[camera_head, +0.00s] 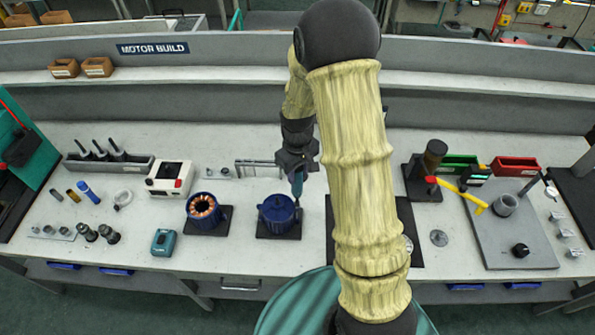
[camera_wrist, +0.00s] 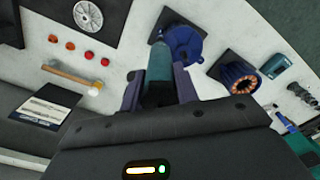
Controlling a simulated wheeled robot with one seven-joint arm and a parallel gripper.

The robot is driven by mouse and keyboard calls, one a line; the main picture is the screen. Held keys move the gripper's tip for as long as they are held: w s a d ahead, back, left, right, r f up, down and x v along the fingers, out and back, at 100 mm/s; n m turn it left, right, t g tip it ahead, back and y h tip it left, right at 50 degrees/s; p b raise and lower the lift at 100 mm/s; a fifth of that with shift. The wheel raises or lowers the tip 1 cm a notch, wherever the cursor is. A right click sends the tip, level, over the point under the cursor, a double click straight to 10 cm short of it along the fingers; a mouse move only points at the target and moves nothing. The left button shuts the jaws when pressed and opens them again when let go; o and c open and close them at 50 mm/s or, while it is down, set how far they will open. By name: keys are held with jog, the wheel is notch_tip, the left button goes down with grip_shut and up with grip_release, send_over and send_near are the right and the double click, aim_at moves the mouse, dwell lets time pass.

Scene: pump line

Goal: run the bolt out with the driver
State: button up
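My gripper (camera_head: 297,167) is shut on a teal driver (camera_head: 297,184), which points down at the right side of a closed blue motor housing (camera_head: 275,212). The housing sits on a small black mat (camera_head: 266,235). In the wrist view, the two fingers of my gripper (camera_wrist: 160,90) stand either side of the driver (camera_wrist: 160,62). The driver's far end overlaps the edge of the blue housing (camera_wrist: 187,45). I cannot tell whether its tip touches. The bolt is not visible, hidden behind the driver or too small to make out.
A second blue housing (camera_head: 203,208) with copper windings stands open to the left. A teal device (camera_head: 163,242) lies near the bench front. Small parts crowd the left bench.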

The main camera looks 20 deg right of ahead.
jog(key=shift+s+f, duration=0.1)
jog(key=shift+s, duration=0.1)
grip_shut()
dwell(0.9)
jog(key=shift+w+r+p, duration=0.15)
jog(key=shift+r+p, duration=0.4)
jog(key=shift+r, duration=0.05)
jog(key=shift+w+r+p, duration=0.15)
jog(key=shift+r+p, duration=1.4)
jog(key=shift+r, duration=0.5)
